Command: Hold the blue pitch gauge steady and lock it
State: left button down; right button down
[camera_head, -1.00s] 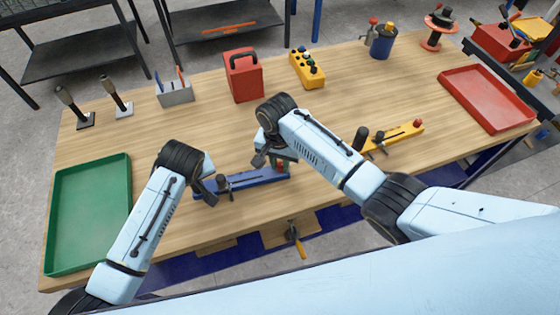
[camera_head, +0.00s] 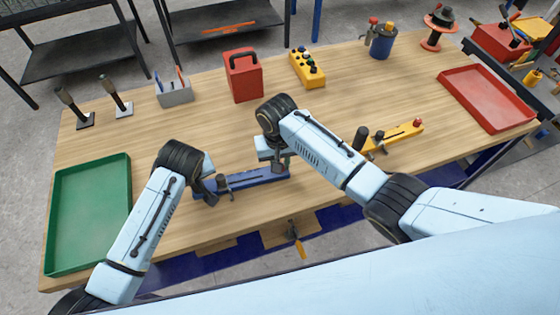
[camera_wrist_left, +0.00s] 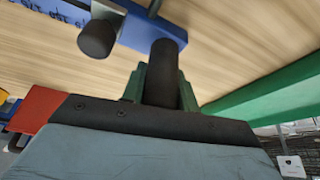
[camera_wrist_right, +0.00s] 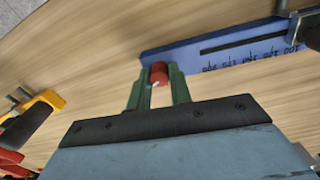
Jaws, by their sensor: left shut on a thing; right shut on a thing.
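The blue pitch gauge (camera_head: 247,182) lies on the wooden table near its front edge. My left gripper (camera_head: 208,190) is at the gauge's left end. In the left wrist view its green fingers are shut on the gauge's black upright handle (camera_wrist_left: 163,72). A black knob (camera_wrist_left: 97,39) on the grey slider stands beside it. My right gripper (camera_head: 281,166) is at the gauge's right end. In the right wrist view its green fingers are shut on the red knob (camera_wrist_right: 159,73). The gauge's slot and printed marks (camera_wrist_right: 250,60) show there too.
A yellow gauge (camera_head: 400,133) lies to the right, behind my right arm. A green tray (camera_head: 60,220) is at the left and a red tray (camera_head: 490,95) at the right. A red box (camera_head: 243,78) and a yellow button box (camera_head: 307,70) stand at the back.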

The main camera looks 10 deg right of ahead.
jog(key=n, duration=0.6)
jog(key=shift+n, duration=0.3)
jog(key=n, duration=0.5)
jog(key=shift+n, duration=0.3)
jog(key=c, duration=1.3)
grip_release()
jog(key=shift+o, duration=0.2)
notch_tip(320, 180, up, 12)
jog(key=shift+s, duration=0.2)
